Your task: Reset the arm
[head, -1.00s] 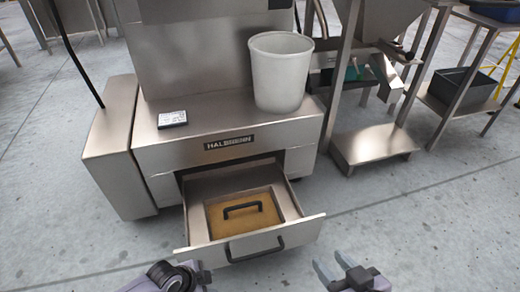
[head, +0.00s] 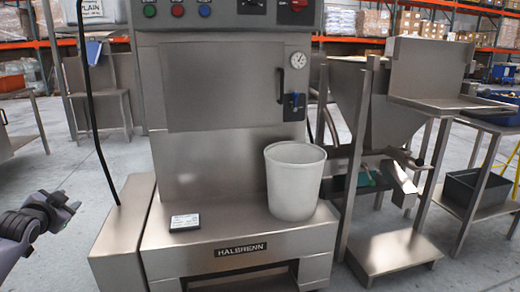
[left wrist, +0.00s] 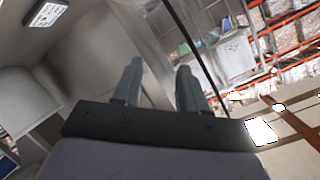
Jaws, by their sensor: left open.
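My left gripper (head: 68,212) is at the left edge of the head view, raised beside the steel machine (head: 215,165) and apart from it. In the left wrist view its two grey fingers (left wrist: 157,75) stand apart with nothing between them. That view looks tilted, with metal panels and shelving beyond the fingers. My right gripper is in neither current view.
A white bucket (head: 295,185) and a small dark-edged plate (head: 184,222) are on the machine's ledge. A black cable (head: 95,130) hangs at its left. A steel stand (head: 395,250) is on the right. Open floor (head: 75,190) shows at left.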

